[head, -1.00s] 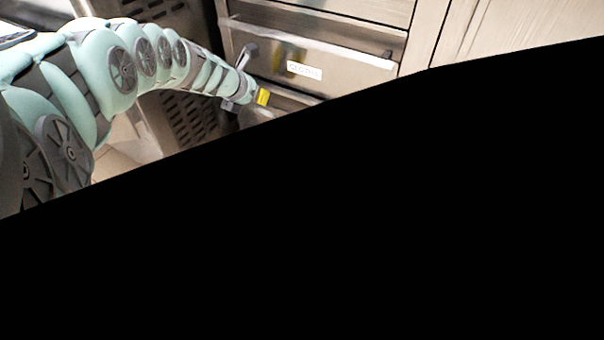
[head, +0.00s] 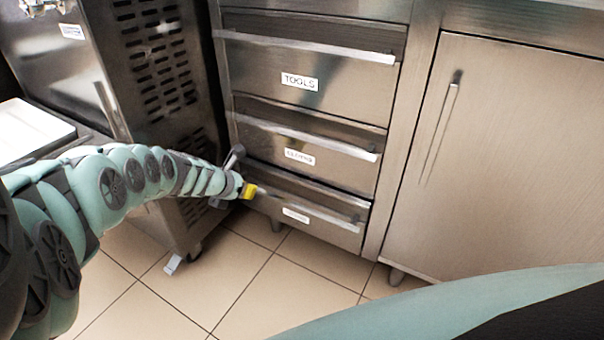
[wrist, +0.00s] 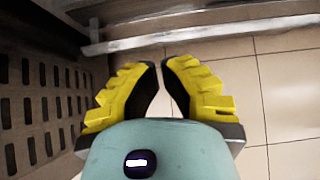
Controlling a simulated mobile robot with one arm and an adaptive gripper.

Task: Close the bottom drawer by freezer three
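The bottom drawer (head: 325,222) is a steel front with a small white label and a bar handle, lowest of three in the head view. A dark band shows above its front; I cannot tell how far out it stands. My gripper (head: 250,191), with yellow fingertips, is at the drawer's left end, near its handle; contact is unclear. In the wrist view, my gripper (wrist: 161,66) has its fingertips close together, with a narrow gap and nothing between them. A pale metal bar (wrist: 200,36) crosses just beyond the fingertips.
The TOOLS drawer (head: 330,85) and a middle drawer (head: 340,167) are above. A vented steel machine (head: 160,100) stands close on the left; its slotted panel (wrist: 45,90) also shows in the wrist view. A cabinet door (head: 520,150) is at right. Tiled floor (head: 270,290) is clear in front.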

